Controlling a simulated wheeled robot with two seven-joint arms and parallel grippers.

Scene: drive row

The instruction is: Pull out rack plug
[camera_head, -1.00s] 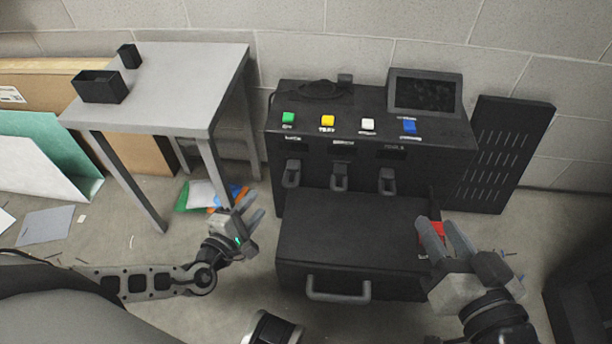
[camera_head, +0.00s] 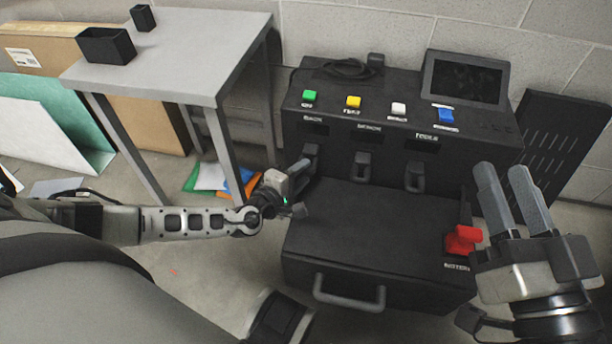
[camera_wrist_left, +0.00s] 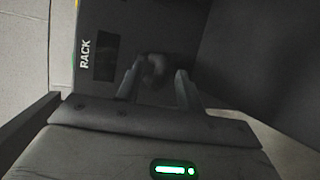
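The rack plug (camera_head: 311,152) is the leftmost of three dark plugs on the front of the black console (camera_head: 300,128), under the label that reads RACK in the left wrist view. My left gripper (camera_head: 303,184) is right in front of it and partly covers it. In the left wrist view the two fingers (camera_wrist_left: 157,82) are spread, with the dark rounded plug (camera_wrist_left: 153,68) between or just beyond their tips. I cannot tell whether they touch it. My right gripper (camera_head: 503,168) is open and empty at the right, beside the console.
Two more plugs, the middle one (camera_head: 362,166) and the right one (camera_head: 415,176), sit alongside. A red battery connector (camera_head: 463,240) is near my right gripper. A black drawer box with a handle (camera_head: 350,292) juts out below. A grey table (camera_head: 190,60) stands at left.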

